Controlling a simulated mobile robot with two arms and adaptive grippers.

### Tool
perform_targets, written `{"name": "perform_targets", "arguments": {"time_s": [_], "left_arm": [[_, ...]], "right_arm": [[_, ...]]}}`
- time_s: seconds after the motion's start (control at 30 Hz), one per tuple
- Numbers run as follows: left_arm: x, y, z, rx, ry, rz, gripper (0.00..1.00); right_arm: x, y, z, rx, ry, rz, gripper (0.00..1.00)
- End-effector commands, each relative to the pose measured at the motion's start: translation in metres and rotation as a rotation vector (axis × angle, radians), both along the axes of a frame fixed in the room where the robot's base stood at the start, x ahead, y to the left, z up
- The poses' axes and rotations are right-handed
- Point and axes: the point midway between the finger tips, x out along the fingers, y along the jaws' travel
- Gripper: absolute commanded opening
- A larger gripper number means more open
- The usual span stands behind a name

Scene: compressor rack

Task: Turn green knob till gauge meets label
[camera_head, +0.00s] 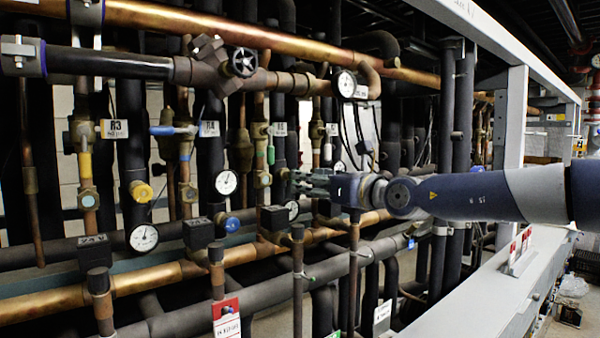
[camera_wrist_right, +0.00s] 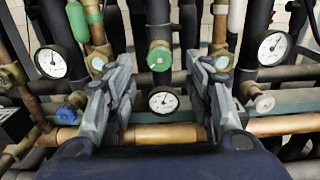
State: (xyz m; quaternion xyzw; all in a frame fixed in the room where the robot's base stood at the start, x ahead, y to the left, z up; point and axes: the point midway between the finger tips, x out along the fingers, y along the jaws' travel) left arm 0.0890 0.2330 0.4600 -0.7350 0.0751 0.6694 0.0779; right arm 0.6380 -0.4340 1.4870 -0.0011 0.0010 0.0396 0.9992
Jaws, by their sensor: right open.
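The green knob (camera_wrist_right: 159,57) is round and faces me in the right wrist view, at the end of a copper fitting on a dark pipe. My right gripper (camera_wrist_right: 160,78) is open, one finger on each side of the knob's line, with nothing between them. In the head view the right gripper (camera_head: 292,181) reaches in from the right and hides the knob. A small round white gauge (camera_wrist_right: 163,101) sits just below the knob; it also shows in the head view (camera_head: 292,210). Its reading is too small to tell. My left gripper is not in view.
More gauges flank the gripper, one at left (camera_wrist_right: 50,61) and one at right (camera_wrist_right: 273,47). A blue knob (camera_wrist_right: 66,114) is at lower left. A copper pipe (camera_wrist_right: 160,135) crosses below. White tags such as R3 (camera_head: 114,129) hang on dense pipework.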

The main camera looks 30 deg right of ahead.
Motion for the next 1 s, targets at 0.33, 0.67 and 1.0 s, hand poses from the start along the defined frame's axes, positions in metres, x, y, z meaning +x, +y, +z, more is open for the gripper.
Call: {"name": "perform_targets", "arguments": {"time_s": [0.33,0.67,1.0], "left_arm": [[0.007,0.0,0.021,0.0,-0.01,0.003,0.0],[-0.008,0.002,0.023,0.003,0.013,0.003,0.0],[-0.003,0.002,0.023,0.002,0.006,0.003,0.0]], "right_arm": [[0.036,0.003,0.001,0.0,0.001,0.0,0.48],[0.044,0.004,0.0,0.001,-0.002,0.001,0.48],[0.044,0.004,0.0,0.001,-0.001,0.001,0.07]]}}
